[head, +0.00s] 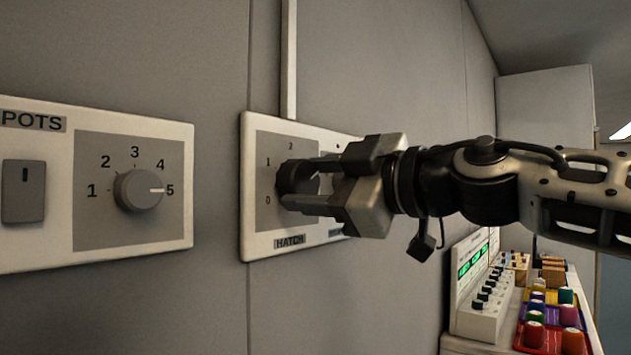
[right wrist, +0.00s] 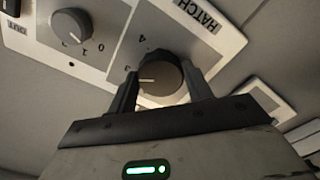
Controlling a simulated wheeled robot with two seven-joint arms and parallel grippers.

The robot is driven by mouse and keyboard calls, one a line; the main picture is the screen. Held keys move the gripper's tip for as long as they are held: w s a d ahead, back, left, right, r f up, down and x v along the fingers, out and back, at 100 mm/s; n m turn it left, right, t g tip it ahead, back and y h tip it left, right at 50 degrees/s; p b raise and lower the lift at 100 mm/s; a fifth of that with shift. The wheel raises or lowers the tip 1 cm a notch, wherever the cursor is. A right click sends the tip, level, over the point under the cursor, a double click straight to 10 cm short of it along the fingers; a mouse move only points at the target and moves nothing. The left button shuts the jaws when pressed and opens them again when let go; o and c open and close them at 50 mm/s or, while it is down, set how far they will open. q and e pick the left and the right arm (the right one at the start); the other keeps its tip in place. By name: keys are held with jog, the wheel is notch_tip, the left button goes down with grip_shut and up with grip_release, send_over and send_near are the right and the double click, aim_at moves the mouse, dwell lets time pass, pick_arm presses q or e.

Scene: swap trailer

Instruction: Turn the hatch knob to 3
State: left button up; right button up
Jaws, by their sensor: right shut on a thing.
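The hatch knob (head: 297,178) is a dark round knob on a grey square of a white wall plate (head: 262,243) labelled HATCH. Numerals 0, 1 and 2 show around its left side in the head view. My right gripper (head: 305,183) is shut on the knob, its fingers on either side. In the right wrist view the knob (right wrist: 160,78) sits between the fingertips of the right gripper (right wrist: 158,92). Its pale pointer line points left in that picture, toward a finger. My left gripper is not in view.
A POTS plate (head: 25,255) with a switch (head: 24,192) and a grey knob (head: 138,190) pointing at 5 is left on the wall. A second knob (right wrist: 72,26) is beside the hatch knob. A counter with a green-display console (head: 478,300) stands lower right.

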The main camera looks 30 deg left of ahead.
jog(key=o, duration=1)
jog(key=shift+d, duration=0.1)
pick_arm(q)
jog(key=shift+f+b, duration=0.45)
jog(key=shift+b, duration=0.75)
pick_arm(e)
jog(key=d, duration=0.5)
jog(key=s+d, duration=0.1)
jog(key=d, duration=0.9)
jog(key=shift+s+d, duration=0.15)
jog(key=shift+d, duration=0.25)
jog(key=shift+f, duration=0.1)
